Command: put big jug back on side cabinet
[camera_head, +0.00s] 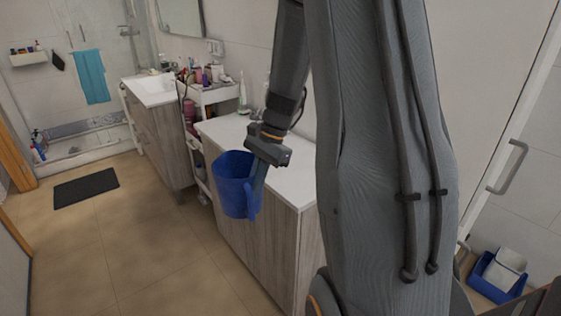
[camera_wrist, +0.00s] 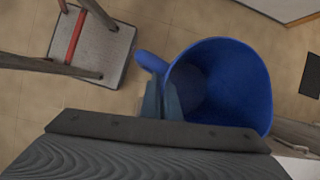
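The big jug (camera_head: 230,185) is blue and hangs upright in my gripper (camera_head: 257,172), in front of the side cabinet's near edge. In the wrist view the jug (camera_wrist: 235,85) shows its open mouth and looks empty. My gripper's fingers (camera_wrist: 162,100) are close together at the jug's handle (camera_wrist: 150,62) and appear shut on it; the exact contact is partly hidden. The side cabinet (camera_head: 292,180) has a white top and wood-look front. The floor shows below the jug in the wrist view.
A white cart (camera_head: 215,95) with bottles stands behind the side cabinet, with a sink cabinet (camera_head: 160,130) beyond. A toothbrush-like item (camera_head: 242,92) stands at the cabinet top's back. A dark mat (camera_head: 86,188) lies on the floor. My arm hides the cabinet's right part.

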